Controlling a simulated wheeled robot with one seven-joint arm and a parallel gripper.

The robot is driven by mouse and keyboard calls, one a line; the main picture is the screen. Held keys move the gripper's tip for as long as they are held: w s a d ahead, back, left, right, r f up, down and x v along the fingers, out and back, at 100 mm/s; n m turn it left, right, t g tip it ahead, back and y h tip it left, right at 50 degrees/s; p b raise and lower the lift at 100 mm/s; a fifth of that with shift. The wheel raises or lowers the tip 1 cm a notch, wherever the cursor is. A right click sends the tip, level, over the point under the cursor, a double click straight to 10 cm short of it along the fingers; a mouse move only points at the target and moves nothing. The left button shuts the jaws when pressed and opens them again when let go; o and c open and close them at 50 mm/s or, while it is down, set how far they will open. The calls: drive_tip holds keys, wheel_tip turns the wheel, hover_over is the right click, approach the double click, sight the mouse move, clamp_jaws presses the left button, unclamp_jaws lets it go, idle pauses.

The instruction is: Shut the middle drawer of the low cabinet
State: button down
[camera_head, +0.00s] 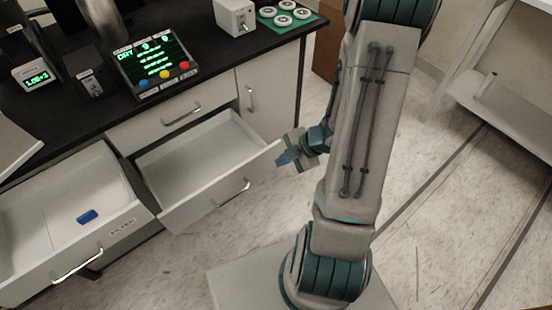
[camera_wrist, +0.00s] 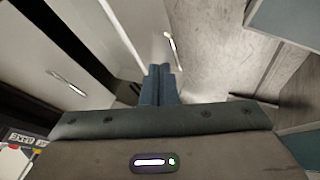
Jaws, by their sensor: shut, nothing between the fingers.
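The low cabinet has a black top (camera_head: 215,62) and white fronts. An empty white drawer (camera_head: 192,150), which looks like the middle one, is pulled well out below a shut drawer (camera_head: 170,112). Its front carries a bar handle (camera_head: 232,192), and a similar handle shows in the wrist view (camera_wrist: 170,40). My gripper (camera_head: 281,160) is shut and empty, just beside the right front corner of this open drawer. In the wrist view the closed fingers (camera_wrist: 160,70) point toward a white front. I cannot tell whether they touch it.
Another open drawer (camera_head: 45,265) at the left holds a small blue object (camera_head: 87,216). A cabinet door (camera_head: 268,85) at the right is shut. Devices, including a lit panel (camera_head: 155,65), stand on the top. Floor is clear in front; a white shelf unit (camera_head: 505,105) stands at the right.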

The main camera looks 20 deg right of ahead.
drive_tip(key=b, duration=0.4)
approach(249, 168)
wheel_tip(249, 168, down, 4)
drive_tip(key=s+a, duration=0.1)
drive_tip(key=s, duration=0.1)
drive_tip(key=shift+w+a+r+p, duration=0.15)
drive_tip(key=shift+w+a, duration=0.05)
drive_tip(key=shift+w, duration=0.35)
drive_tip(key=shift+w+a+r+p, duration=0.15)
drive_tip(key=shift+w+p, duration=0.05)
drive_tip(key=shift+w, duration=0.4)
drive_tip(key=shift+w+a+r+p, duration=0.15)
drive_tip(key=shift+w+a, duration=0.05)
drive_tip(key=shift+w, duration=0.35)
